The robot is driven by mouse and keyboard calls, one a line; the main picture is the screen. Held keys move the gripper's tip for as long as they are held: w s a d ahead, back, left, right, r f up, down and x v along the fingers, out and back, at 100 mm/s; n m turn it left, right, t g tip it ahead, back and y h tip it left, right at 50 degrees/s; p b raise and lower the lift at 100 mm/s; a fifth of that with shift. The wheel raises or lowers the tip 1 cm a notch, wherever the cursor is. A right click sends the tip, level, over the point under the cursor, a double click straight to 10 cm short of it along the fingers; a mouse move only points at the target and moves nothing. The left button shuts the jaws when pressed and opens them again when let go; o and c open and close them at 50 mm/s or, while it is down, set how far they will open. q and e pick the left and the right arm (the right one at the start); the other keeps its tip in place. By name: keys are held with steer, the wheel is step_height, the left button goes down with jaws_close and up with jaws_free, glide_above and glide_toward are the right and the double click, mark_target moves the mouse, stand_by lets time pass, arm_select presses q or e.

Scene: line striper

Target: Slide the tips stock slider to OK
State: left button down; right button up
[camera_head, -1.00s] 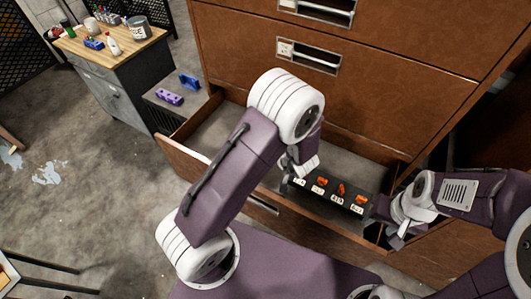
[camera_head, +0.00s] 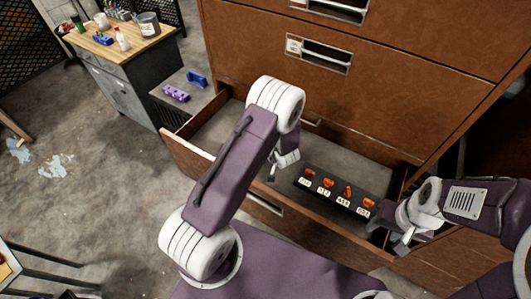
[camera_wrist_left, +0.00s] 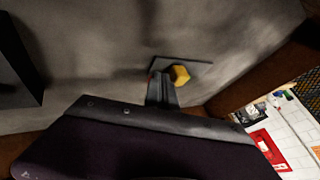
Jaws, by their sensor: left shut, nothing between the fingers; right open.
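A black strip (camera_head: 335,192) lies in the open drawer with several orange pieces and white number labels on it. I cannot tell which piece, if any, is the tips stock slider. My left gripper (camera_head: 273,172) is over the drawer, left of the strip and apart from it, partly hidden by my forearm. In the left wrist view its fingers (camera_wrist_left: 162,82) are shut and empty, close to a yellow block (camera_wrist_left: 181,75) on a small dark plate (camera_wrist_left: 200,68); I cannot tell if they touch. My right gripper (camera_head: 402,243) is open by the drawer's right end.
The brown cabinet (camera_head: 400,100) rises behind the open drawer (camera_head: 190,150). A wooden-topped bench (camera_head: 118,40) with bottles and cans stands at the back left. Blue (camera_head: 196,79) and purple (camera_head: 176,93) pieces sit on a low grey surface. The floor at left is mostly clear.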

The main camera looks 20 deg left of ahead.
arm_select(q)
steer(key=shift+a, duration=0.55)
steer(key=a, duration=0.3)
steer(key=a+p, duration=0.1)
steer(key=a, duration=0.1)
steer(key=shift+w, duration=0.35)
steer(key=shift+d, duration=0.1)
